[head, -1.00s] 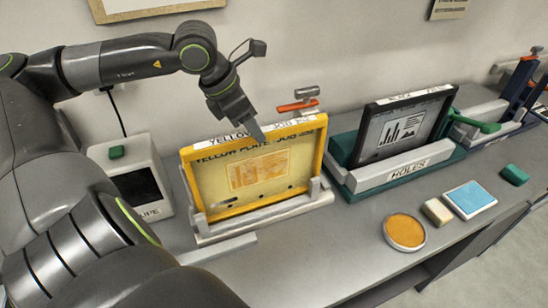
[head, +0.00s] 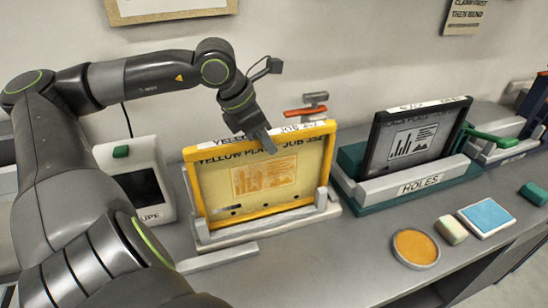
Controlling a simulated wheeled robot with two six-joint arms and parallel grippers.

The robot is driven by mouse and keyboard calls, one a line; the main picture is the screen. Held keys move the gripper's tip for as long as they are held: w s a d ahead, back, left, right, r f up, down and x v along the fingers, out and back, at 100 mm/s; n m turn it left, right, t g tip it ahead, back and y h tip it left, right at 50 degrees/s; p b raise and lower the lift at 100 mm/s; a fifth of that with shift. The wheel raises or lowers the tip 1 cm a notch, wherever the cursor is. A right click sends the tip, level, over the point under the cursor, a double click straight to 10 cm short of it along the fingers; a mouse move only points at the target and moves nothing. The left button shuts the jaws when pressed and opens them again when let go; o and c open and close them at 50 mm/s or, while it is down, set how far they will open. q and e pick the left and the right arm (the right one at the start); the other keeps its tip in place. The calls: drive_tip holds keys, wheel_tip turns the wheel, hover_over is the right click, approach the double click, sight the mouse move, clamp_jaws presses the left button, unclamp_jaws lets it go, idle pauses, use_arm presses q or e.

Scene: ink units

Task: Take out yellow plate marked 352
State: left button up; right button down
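The yellow plate (head: 222,195), lettered "YELLOW PLATE JOB 352", stands upright in its yellow frame in a pale holder (head: 268,229) on the bench. A white label strip runs along its top edge. My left gripper (head: 266,146) points down at the plate's top edge, right of its middle, and covers part of the lettering. It looks close to or touching the edge; I cannot tell which, nor whether its fingers are open or shut. My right gripper is not in view.
A dark-framed plate (head: 412,140) stands in a green and white holder marked HOLES (head: 420,182) to the right. A red-handled clamp (head: 306,110) is behind the yellow plate. An orange round dish (head: 416,247), a sponge (head: 452,230) and a blue pad (head: 487,216) lie at front right.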

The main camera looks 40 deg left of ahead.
use_arm(q)
clamp_jaws()
drive_tip(key=shift+r, duration=0.25)
wheel_tip(320, 180, up, 11)
drive_tip(key=p, duration=0.6)
drive_tip(key=shift+f+p, duration=0.2)
drive_tip(key=shift+p, duration=0.1)
drive_tip(key=shift+f, duration=0.1)
